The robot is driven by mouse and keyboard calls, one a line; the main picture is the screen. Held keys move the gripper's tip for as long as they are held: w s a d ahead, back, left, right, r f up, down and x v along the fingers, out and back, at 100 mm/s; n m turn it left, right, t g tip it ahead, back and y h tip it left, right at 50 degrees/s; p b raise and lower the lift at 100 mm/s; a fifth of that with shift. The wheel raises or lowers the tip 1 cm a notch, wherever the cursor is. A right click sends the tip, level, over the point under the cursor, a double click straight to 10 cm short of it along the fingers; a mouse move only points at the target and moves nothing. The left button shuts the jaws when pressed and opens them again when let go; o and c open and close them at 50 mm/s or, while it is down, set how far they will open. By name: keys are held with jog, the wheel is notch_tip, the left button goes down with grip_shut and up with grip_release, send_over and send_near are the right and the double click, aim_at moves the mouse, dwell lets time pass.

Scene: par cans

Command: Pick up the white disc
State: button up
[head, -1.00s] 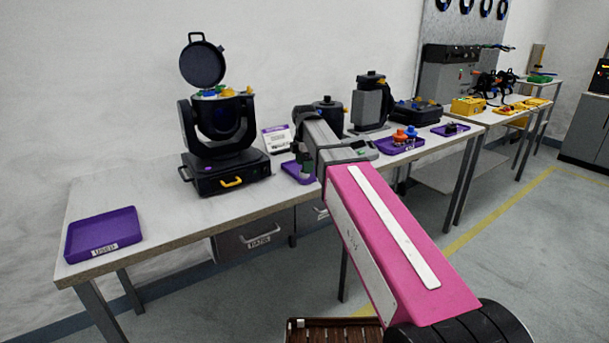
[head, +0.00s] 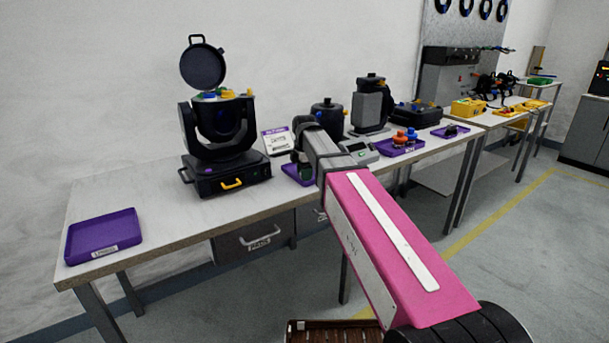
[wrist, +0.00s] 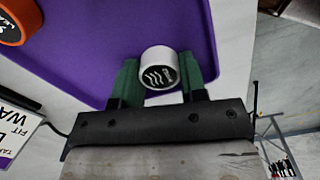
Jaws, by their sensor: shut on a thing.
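The white disc (wrist: 157,57) shows in the wrist view, its white rim up and a dark face with white marks toward the camera. My gripper (wrist: 160,76) has its two green fingers on either side of the disc and is shut on it. Disc and fingertips are over the purple tray (wrist: 105,45), near its edge; I cannot tell whether the disc still touches it. In the head view, my gripper (head: 303,165) is at the small purple tray on the bench, partly behind my wrist, and the disc is hidden.
An orange round part (wrist: 14,25) lies in the tray's corner. A label sign (head: 277,141) stands just left of my gripper. The black moving-head lamp (head: 218,135) is further left, and an empty purple tray (head: 103,236) lies at the bench's left end. Black canisters (head: 326,117) stand behind.

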jog(key=shift+r, duration=0.45)
notch_tip(320, 180, up, 4)
jog(key=shift+s+a+f, duration=0.1)
jog(key=shift+a+f, duration=0.05)
jog(key=shift+f, duration=0.05)
jog(key=s+a+r, duration=0.6)
jog(key=a, duration=0.3)
jog(key=shift+s+a+r, duration=0.15)
jog(key=shift+a+r, duration=0.05)
jog(key=shift+r, duration=0.05)
jog(key=shift+d, duration=0.1)
